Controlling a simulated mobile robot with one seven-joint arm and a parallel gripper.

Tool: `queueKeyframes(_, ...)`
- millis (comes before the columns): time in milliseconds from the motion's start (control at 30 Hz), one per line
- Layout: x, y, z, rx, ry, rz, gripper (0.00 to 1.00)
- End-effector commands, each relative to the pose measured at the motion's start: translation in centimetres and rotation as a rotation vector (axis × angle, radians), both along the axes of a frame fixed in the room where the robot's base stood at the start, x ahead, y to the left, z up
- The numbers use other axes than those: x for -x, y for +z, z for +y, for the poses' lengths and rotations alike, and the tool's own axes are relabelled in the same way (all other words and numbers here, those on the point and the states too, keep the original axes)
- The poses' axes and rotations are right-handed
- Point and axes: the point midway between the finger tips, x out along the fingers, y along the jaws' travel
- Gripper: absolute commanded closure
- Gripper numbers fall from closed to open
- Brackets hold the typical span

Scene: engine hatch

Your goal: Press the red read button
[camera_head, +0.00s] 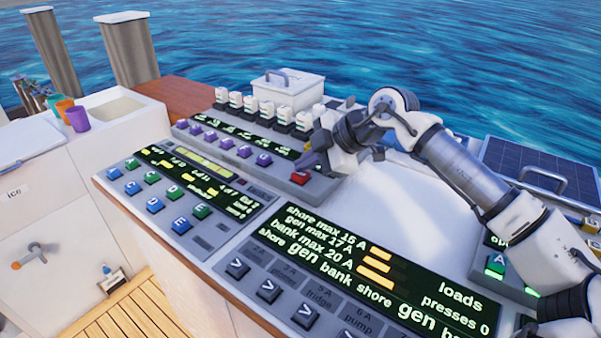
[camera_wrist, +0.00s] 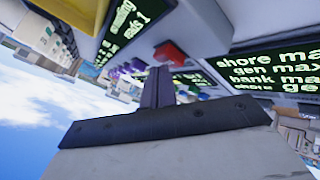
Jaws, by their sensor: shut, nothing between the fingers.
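The red button (camera_head: 299,178) sits at the right end of the rear console panel, past a row of purple buttons (camera_head: 227,143). In the wrist view the red button (camera_wrist: 169,53) shows just beyond the fingertips. My gripper (camera_head: 312,163) is shut and empty, just behind and above the red button in the head view. It also shows in the wrist view (camera_wrist: 158,72), with its fingers together. I cannot tell whether the fingertips touch the button. Any lettering on the button is too small to read.
A panel with blue and green buttons (camera_head: 155,205) lies in front. A loads display (camera_head: 370,270) reads "presses 0", with switches (camera_head: 268,291) below it. White-topped black units (camera_head: 267,112) line the rear. A white box (camera_head: 287,90) and a solar panel (camera_head: 541,166) stand farther back.

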Motion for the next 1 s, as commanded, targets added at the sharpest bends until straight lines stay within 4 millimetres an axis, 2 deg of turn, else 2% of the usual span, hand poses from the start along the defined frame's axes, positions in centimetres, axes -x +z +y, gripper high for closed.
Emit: queueKeyframes(1000,0.02,-1.03,-0.01,0.002,0.001,0.001,1.0)
